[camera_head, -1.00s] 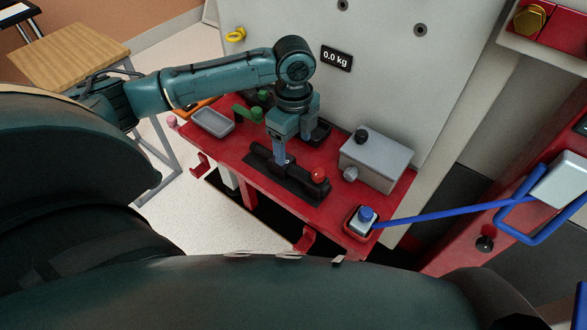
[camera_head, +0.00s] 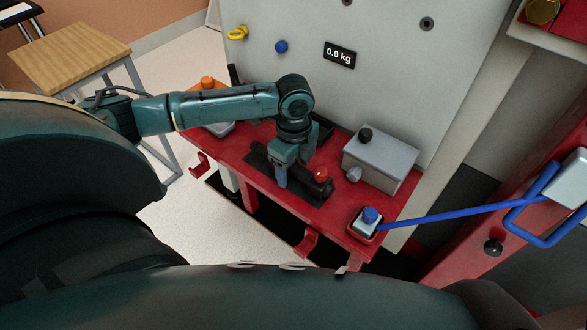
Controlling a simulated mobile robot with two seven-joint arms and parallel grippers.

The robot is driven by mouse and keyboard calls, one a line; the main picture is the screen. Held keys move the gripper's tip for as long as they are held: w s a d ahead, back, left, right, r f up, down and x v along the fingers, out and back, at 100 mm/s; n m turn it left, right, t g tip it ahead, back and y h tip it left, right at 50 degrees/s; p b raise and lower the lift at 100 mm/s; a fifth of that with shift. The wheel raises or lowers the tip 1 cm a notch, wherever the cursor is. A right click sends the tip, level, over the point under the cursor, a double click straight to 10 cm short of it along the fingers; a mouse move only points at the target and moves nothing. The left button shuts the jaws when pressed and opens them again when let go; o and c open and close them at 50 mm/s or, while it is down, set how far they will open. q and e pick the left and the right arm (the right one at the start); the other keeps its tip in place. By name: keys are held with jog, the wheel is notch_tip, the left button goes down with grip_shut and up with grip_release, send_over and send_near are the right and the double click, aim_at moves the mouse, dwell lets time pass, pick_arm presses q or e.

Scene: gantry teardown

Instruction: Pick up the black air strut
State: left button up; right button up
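No part here is plainly a black air strut. A dark upright piece (camera_head: 233,75) stands behind my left arm, its lower part hidden by the arm. A long black fixture with a red knob (camera_head: 320,174) lies on the red bench (camera_head: 318,205). My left gripper (camera_head: 284,172) points down in front of this black fixture and hides part of it. Its fingers overlap in this view, so I cannot tell their gap or whether they touch the fixture. My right gripper is not in view.
A grey box (camera_head: 380,160) with black and grey knobs stands right of the gripper. A blue-knobbed block (camera_head: 368,217) sits at the bench's right corner, with a blue bar (camera_head: 450,214) reaching right. A grey panel (camera_head: 390,70) rises behind. A wooden table (camera_head: 70,55) stands at left.

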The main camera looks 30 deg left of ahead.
pick_arm(q)
jog(key=c, duration=1.2)
jog(key=shift+r, duration=0.15)
